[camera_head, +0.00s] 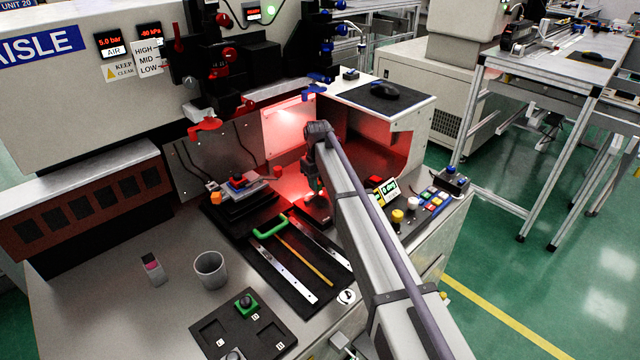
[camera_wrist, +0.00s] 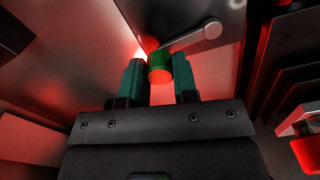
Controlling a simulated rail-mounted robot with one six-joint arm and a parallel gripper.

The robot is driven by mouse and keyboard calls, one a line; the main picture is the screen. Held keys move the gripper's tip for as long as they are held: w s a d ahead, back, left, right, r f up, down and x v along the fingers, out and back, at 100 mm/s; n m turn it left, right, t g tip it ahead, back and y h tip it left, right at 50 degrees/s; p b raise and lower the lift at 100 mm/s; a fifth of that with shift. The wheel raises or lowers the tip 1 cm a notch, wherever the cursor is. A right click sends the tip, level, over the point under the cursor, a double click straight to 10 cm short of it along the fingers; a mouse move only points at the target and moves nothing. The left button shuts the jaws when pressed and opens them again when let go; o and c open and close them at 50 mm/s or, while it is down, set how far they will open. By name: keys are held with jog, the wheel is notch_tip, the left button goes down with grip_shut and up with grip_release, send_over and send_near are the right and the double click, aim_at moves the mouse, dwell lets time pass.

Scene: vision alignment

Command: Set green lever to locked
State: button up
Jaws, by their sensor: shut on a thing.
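The green lever shows in the wrist view as a green knob (camera_wrist: 159,62) at the end of a grey metal arm (camera_wrist: 190,38). The arm runs up and right to a round pivot (camera_wrist: 212,28) on a grey plate. My gripper (camera_wrist: 159,75) has its two teal fingers on either side of the knob and is shut on it. In the head view my gripper (camera_head: 319,188) is low in the red-lit bay, in front of the back wall, largely hidden by my arm. The lever cannot be made out clearly there. No lock markings are readable.
A button panel (camera_head: 412,207) stands to the right. A grey cup (camera_head: 210,270), a small bottle (camera_head: 152,270) and a black board (camera_head: 222,333) are at front left. Red clamps (camera_head: 205,125) hang above.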

jog(key=shift+w+a+n, duration=0.1)
jog(key=shift+n, duration=0.2)
jog(key=o, duration=0.9)
jog(key=shift+r, duration=0.15)
notch_tip(320, 180, up, 11)
jog(key=p, duration=1.1)
jog(key=shift+f, duration=0.2)
